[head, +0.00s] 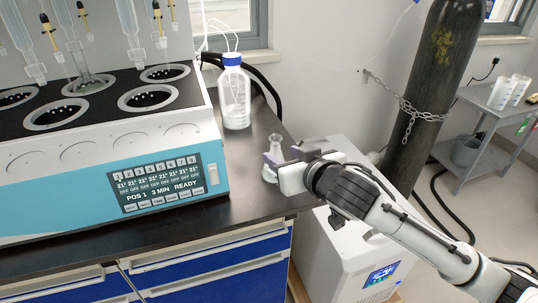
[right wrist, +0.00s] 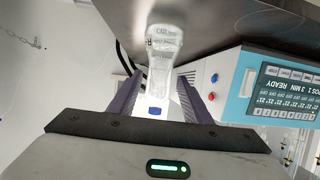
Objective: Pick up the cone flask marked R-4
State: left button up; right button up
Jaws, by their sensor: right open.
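A small clear cone flask (head: 276,143) stands near the right end of the dark bench; its lower part is partly hidden by my gripper, and no R-4 mark is readable. My right gripper (head: 282,158) is open at the flask, its purple-grey fingers close around it. In the right wrist view, which is upside down, the flask (right wrist: 164,40) lies ahead, in line with the gap between the open fingers (right wrist: 157,92). It overlaps the blue-capped bottle behind it. I cannot tell whether the fingers touch the glass. My left gripper is not in view.
The blue-capped clear bottle (head: 235,95) stands behind the flask. The blue and white distiller (head: 150,180) fills the left of the bench. A white box unit (head: 350,250) stands beside the bench, below my right arm. A chained gas cylinder (head: 425,100) stands to the right.

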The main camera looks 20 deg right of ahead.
jog(key=x, duration=0.9)
jog(key=shift+w+r, duration=0.25)
jog(key=shift+r, duration=0.1)
jog(key=c, duration=1.1)
grip_shut()
jog(key=shift+r, duration=0.25)
